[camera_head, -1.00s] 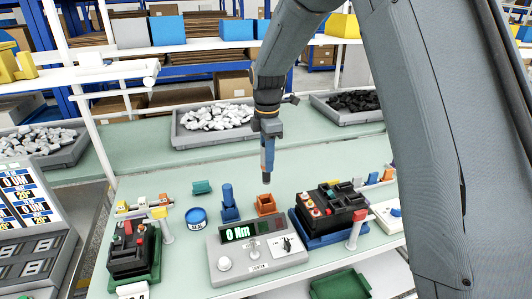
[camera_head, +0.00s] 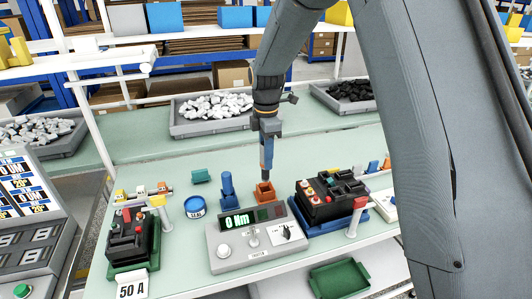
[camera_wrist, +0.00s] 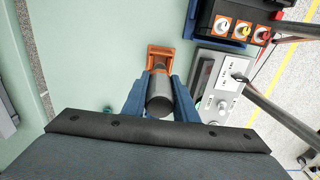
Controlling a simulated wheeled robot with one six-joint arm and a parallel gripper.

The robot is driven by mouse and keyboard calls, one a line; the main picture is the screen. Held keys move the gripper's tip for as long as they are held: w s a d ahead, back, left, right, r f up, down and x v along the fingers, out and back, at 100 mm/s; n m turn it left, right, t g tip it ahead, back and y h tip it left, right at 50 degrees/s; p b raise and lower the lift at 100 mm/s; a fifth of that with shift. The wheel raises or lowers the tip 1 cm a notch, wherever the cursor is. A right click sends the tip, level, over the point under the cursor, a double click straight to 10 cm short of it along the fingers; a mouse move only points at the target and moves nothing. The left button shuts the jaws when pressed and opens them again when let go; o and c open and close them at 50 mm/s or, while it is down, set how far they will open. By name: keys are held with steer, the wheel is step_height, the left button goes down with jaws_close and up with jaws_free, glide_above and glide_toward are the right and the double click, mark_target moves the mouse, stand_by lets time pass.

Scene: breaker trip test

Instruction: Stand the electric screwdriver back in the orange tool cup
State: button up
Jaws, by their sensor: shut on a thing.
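My gripper (camera_head: 267,150) is shut on the electric screwdriver, with its two blue fingers on either side of it. In the wrist view the screwdriver (camera_wrist: 160,98) is a dark grey cylinder seen nearly end-on between the fingers. In the head view it hangs about upright, mostly hidden by the fingers. The orange tool cup (camera_head: 264,194) stands on the bench directly below. It also shows in the wrist view (camera_wrist: 161,50), partly covered by the screwdriver. The screwdriver's lower end is at the cup's mouth; I cannot tell whether it is inside.
A blue upright holder (camera_head: 228,190) stands left of the cup. A grey tester reading 0 Nm (camera_head: 255,238) is in front. A black breaker on a blue base (camera_head: 328,199) is close on the right. A blue round tin (camera_head: 195,207) is further left. Bench behind the cup is clear.

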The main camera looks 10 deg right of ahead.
mark_target(266, 175)
steer(key=shift+f+b, duration=0.3)
steer(key=shift+f, duration=0.7)
steer(key=shift+p, duration=0.45)
stand_by(1.0)
steer(key=shift+f+b, duration=1.25)
steer(key=shift+f, duration=1.45)
steer(key=o, duration=1.1)
steer(key=shift+r+b, duration=1.1)
steer(key=shift+r, duration=2.75)
